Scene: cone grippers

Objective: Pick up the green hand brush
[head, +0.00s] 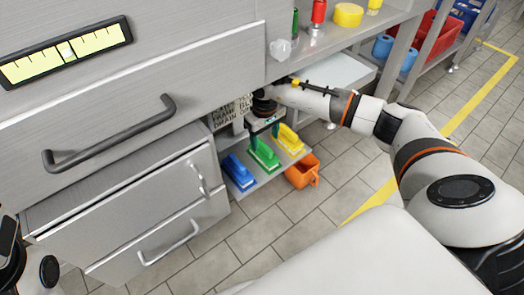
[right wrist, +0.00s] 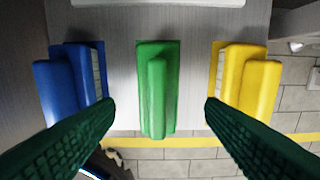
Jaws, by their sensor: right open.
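The green hand brush (head: 264,155) lies on a low grey shelf, between a blue brush and a yellow brush. In the right wrist view the green brush (right wrist: 157,90) is in the middle of the picture, handle up, lengthwise between my two dark green fingers. My right gripper (head: 264,136) is open just above it, with one finger toward each side. The fingers (right wrist: 159,104) look apart from the brush, and nothing is held.
A blue brush (right wrist: 68,85) and a yellow brush (right wrist: 245,82) stand close on either side. An orange container (head: 303,172) is beside the shelf (head: 262,180). Steel drawers (head: 165,215) stand at left. A sign (head: 233,112) is behind the gripper. Tiled floor lies open in front.

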